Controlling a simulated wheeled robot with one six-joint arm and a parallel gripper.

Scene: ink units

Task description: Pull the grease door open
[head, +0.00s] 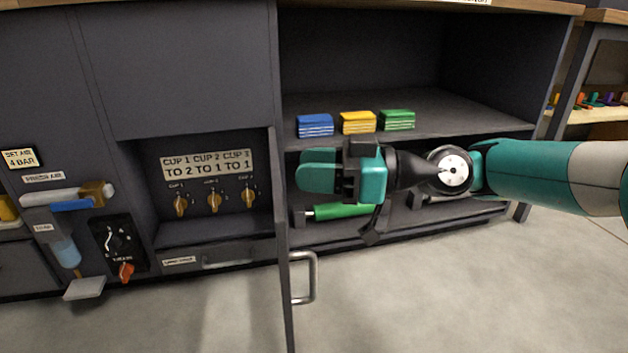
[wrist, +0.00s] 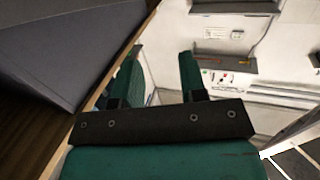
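The grease door (head: 287,310) appears to be the dark panel swung out from the cabinet, seen nearly edge-on; no label on it shows. Its metal bar handle (head: 312,278) sticks out to the right. The compartment beside it stands open. My gripper (head: 305,171) is in front of this opening, above and apart from the handle, with its teal fingers pointing left. In the wrist view the two fingers (wrist: 158,60) are spread with nothing between them. The handle cannot be made out in the wrist view.
Blue (head: 315,125), yellow (head: 358,122) and green (head: 397,119) stacks lie on the shelf (head: 460,112). A green tool (head: 338,211) lies below, partly hidden by my gripper. Left are cup knobs (head: 213,201) and an air unit (head: 68,250). The floor (head: 430,300) in front is clear.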

